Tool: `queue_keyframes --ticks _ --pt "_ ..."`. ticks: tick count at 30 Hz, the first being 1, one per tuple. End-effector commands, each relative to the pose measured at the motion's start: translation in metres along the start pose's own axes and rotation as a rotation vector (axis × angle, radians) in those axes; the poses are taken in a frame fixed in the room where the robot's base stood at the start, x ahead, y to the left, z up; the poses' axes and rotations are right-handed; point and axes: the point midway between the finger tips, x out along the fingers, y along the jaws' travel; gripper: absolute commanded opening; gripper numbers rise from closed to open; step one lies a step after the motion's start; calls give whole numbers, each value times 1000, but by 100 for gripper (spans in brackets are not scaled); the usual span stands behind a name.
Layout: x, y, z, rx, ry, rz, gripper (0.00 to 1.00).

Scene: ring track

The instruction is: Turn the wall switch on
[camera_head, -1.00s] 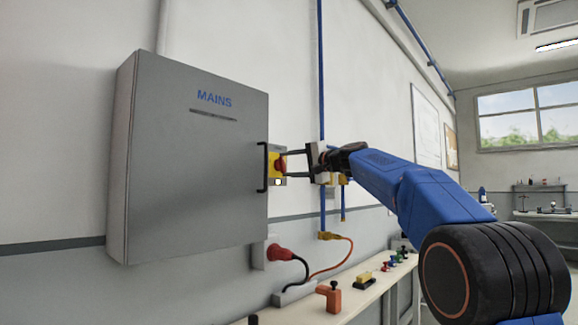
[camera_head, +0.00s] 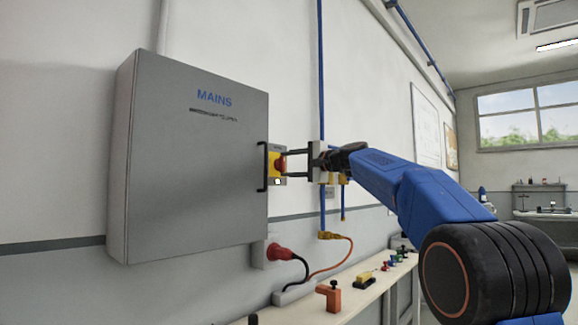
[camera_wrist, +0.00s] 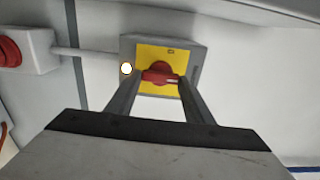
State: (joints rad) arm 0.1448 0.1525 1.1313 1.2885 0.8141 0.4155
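The wall switch has a yellow face (camera_wrist: 158,54) with a red rotary knob (camera_wrist: 160,73) on a grey box. In the head view the knob (camera_head: 280,164) is at the right edge of the cabinet. The knob's bar lies roughly crosswise in the wrist view. A white round lamp (camera_wrist: 127,68) shows at the switch plate's corner. My gripper (camera_wrist: 161,82) points at the switch with its two dark fingers apart, one on either side of the knob. In the head view the fingers (camera_head: 284,164) reach close to the switch face. Whether they touch the knob cannot be told.
A grey MAINS cabinet (camera_head: 190,160) with a black handle (camera_head: 263,167) stands out from the wall beside the switch. A shelf with a red-orange block (camera_head: 328,297) and several small items runs along the wall.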

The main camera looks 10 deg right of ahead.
Motion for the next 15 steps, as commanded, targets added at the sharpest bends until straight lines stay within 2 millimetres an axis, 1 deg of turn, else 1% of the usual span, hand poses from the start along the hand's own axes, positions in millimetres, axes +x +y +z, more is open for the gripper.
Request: queue_keyframes --ticks 1,2,11,15 --pt "0 1 -1 1 1 2 59" --pt "0 1 -1 1 1 2 66" --pt "-1 0 0 0 0 0 66" --pt "-9 0 0 -1 1 0 66"
